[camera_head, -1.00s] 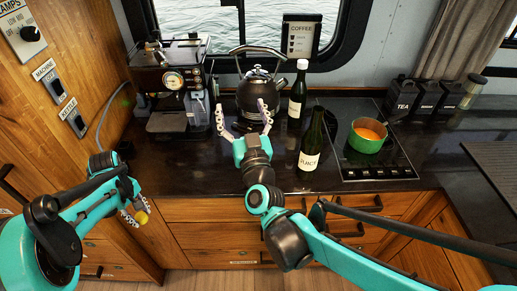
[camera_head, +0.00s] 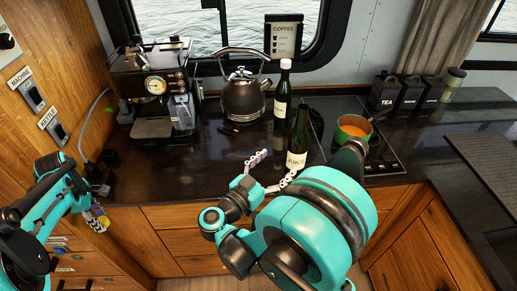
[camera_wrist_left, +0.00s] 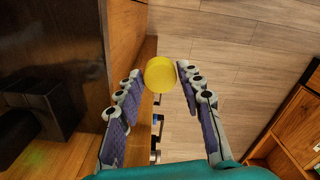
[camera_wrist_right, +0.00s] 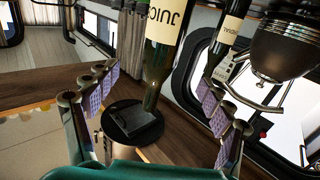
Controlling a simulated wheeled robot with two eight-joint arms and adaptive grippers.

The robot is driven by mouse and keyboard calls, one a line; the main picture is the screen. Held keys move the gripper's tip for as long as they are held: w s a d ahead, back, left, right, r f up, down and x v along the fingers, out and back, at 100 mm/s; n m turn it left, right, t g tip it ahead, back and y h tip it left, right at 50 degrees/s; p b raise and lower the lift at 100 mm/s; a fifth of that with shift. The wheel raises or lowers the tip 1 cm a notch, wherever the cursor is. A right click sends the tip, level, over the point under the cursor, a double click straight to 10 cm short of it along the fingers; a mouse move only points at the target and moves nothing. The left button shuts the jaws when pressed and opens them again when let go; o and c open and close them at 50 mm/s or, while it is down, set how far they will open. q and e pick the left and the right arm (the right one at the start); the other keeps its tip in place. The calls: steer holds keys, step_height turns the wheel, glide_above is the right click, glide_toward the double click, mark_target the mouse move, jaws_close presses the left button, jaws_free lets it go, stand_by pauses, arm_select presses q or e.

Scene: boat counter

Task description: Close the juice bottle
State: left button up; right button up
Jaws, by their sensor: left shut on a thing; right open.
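The juice bottle (camera_head: 299,136) is dark glass with a white label and stands upright on the dark counter. No cap shows on its top. My right gripper (camera_head: 273,169) is open, low over the counter's front part, just left of the bottle. In the right wrist view the bottle (camera_wrist_right: 163,55) appears upside down between the open fingers (camera_wrist_right: 157,85); I cannot tell whether they touch it. My left gripper (camera_head: 99,214) is shut on a yellow cap (camera_wrist_left: 160,74), held at the fingertips beyond the counter's left front, above the floor.
A second dark bottle (camera_head: 281,100) with a white top stands behind the juice bottle. A black kettle (camera_head: 243,98) and a coffee machine (camera_head: 152,88) stand to the left. A green pot (camera_head: 353,127) with orange contents is on the cooktop at right.

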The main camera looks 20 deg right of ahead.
mark_target(292, 148)
arm_select(q)
steer(key=shift+f+b, duration=0.55)
steer(key=shift+f, duration=0.05)
arm_select(e)
steer(key=x, duration=0.6)
steer(key=shift+w+d, duration=0.3)
arm_select(q)
steer(key=shift+f+b, duration=0.7)
arm_select(e)
steer(key=x, duration=0.4)
steer(key=shift+w, duration=0.15)
steer(key=shift+w+d, duration=0.3)
steer(key=shift+d, duration=0.15)
